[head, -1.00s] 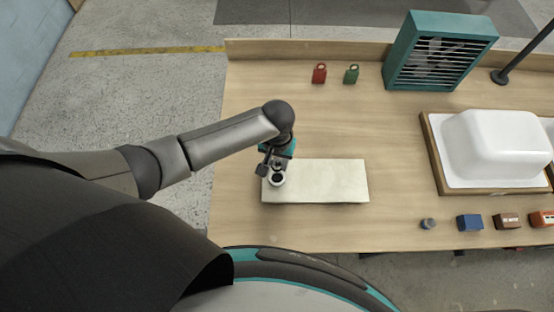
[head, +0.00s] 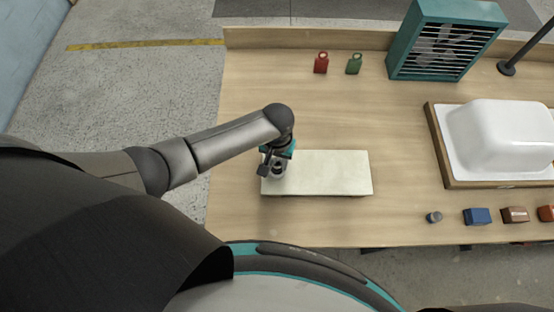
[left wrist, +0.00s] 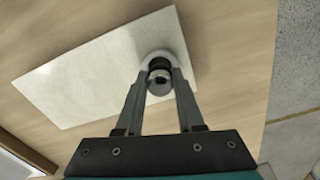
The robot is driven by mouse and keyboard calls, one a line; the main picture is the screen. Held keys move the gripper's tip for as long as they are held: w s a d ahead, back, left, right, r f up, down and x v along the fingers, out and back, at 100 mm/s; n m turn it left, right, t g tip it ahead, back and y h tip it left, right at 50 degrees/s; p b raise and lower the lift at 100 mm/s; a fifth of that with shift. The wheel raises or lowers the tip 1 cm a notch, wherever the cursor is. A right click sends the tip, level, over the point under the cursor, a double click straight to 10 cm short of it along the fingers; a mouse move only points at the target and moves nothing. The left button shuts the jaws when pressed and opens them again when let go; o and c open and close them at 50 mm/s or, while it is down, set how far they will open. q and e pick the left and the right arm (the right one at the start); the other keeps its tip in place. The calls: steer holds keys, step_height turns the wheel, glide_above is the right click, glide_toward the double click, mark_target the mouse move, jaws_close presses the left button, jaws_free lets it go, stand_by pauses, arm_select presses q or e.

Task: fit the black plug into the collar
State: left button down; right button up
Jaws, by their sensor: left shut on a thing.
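My left gripper (head: 277,171) is over the left end of a pale board (head: 330,173) on the table. In the left wrist view its fingers (left wrist: 160,76) are shut on the black plug (left wrist: 160,84), which shows a dark band and a greyish metallic end. The white ring-shaped collar (left wrist: 150,55) is just beyond the fingertips at the board's edge. The plug overlaps the collar in this view. I cannot tell whether the plug is inside it or only above it. My right gripper is not in view.
A red tag-like item (head: 321,63) and a green one (head: 354,64) are at the back. A teal fan box (head: 440,40) and a white tub shell on a wooden-framed tray (head: 437,150) are at right. Small blocks, including a blue one (head: 477,216), line the front right edge.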

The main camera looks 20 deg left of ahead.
mark_target(278, 162)
arm_select(q)
steer(key=shift+p, duration=0.85)
stand_by(1.4)
steer(key=shift+f+b, duration=0.7)
steer(key=shift+f, duration=0.1)
steer(key=shift+c, duration=2.2)
jaws_free()
steer(key=shift+d, duration=0.1)
steer(key=shift+r, duration=0.4)
step_height(278, 162, up, 14)
steer(key=p, duration=0.3)
steer(key=shift+r, duration=0.25)
